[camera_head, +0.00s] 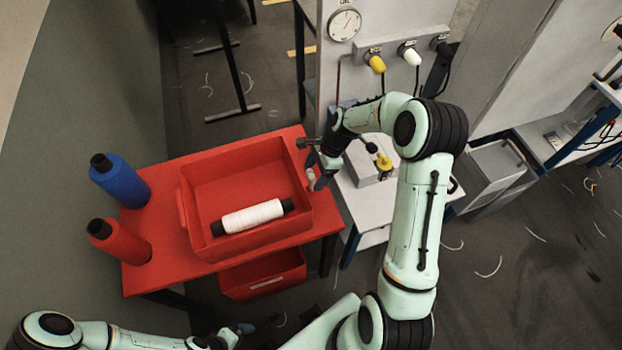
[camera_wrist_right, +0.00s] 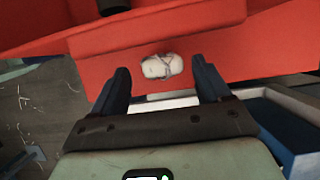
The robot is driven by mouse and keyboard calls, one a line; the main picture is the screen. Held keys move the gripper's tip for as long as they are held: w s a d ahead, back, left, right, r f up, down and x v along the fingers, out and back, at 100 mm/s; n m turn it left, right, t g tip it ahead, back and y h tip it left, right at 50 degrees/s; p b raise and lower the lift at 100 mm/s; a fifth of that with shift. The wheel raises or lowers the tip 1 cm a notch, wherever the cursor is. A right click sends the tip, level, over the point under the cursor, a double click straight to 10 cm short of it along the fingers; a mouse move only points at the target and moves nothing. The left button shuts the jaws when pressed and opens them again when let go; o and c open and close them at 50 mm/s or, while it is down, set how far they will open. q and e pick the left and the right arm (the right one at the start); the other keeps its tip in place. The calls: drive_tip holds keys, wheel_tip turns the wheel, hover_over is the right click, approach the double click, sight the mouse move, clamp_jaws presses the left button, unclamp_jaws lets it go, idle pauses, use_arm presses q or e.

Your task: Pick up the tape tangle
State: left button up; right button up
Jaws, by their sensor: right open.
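The tape tangle (camera_wrist_right: 162,66) is a small pale grey-white lump with darker strands. In the right wrist view it lies on the red table just beyond the fingertips, roughly centred between them. In the head view a small pale bit of it (camera_head: 311,179) shows beside the red bin's right side, partly hidden by my gripper. My right gripper (camera_wrist_right: 162,78) is open and empty, its dark fingers apart; it also shows in the head view (camera_head: 311,164) at the table's right edge. My left gripper (camera_head: 243,330) is low at the bottom edge, too small to read.
A red bin (camera_head: 186,190) holding a white thread spool (camera_head: 252,216) stands on the red table (camera_head: 160,277), close to the right gripper. A grey machine with yellow and white knobs (camera_head: 377,64) stands behind.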

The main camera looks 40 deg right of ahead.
drive_tip(key=x, duration=0.3)
drive_tip(key=shift+w+a+f, duration=0.1)
drive_tip(key=shift+w+f, duration=0.05)
drive_tip(key=shift+w, duration=0.05)
use_arm(q)
drive_tip(key=shift+w+r, duration=0.15)
use_arm(e)
drive_tip(key=shift+c, duration=0.3)
drive_tip(key=c, duration=1)
drive_tip(key=shift+o, duration=0.2)
drive_tip(key=shift+r, duration=0.6)
wheel_tip(320, 180, up, 2)
drive_tip(key=shift+r, duration=0.15)
use_arm(q)
drive_tip(key=s+f+b, duration=0.2)
drive_tip(key=f, duration=0.1)
drive_tip(key=s+f+b, duration=0.1)
drive_tip(key=shift+f+b, duration=0.4)
use_arm(e)
drive_tip(key=s+d, duration=0.2)
drive_tip(key=s, duration=0.6)
drive_tip(key=s+d, duration=0.1)
drive_tip(key=s, duration=0.8)
drive_tip(key=shift+s+d, duration=0.35)
